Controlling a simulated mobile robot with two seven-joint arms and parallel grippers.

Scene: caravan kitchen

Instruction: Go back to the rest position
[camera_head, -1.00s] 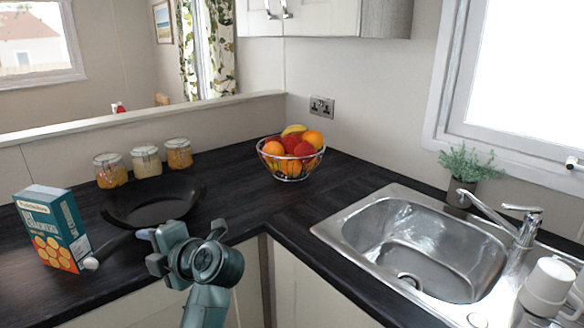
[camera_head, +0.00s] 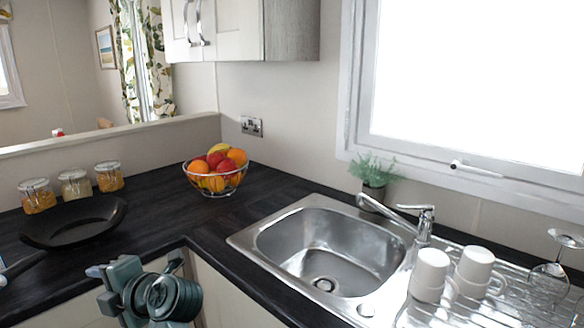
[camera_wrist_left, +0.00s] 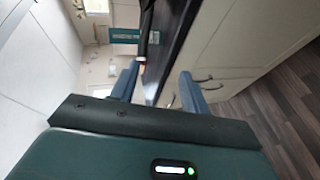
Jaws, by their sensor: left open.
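My left gripper (camera_head: 134,268) is low at the left of the head view, in front of the counter edge. It is open, and nothing shows between its fingers. Its two blue-grey fingers stand apart in the left wrist view (camera_wrist_left: 158,88). My right gripper is in neither view now.
A wire fruit bowl (camera_head: 216,181) stands at the corner. The sink (camera_head: 330,250) is right of it, with white mugs (camera_head: 431,274) and a glass (camera_head: 548,283) on the drainer.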

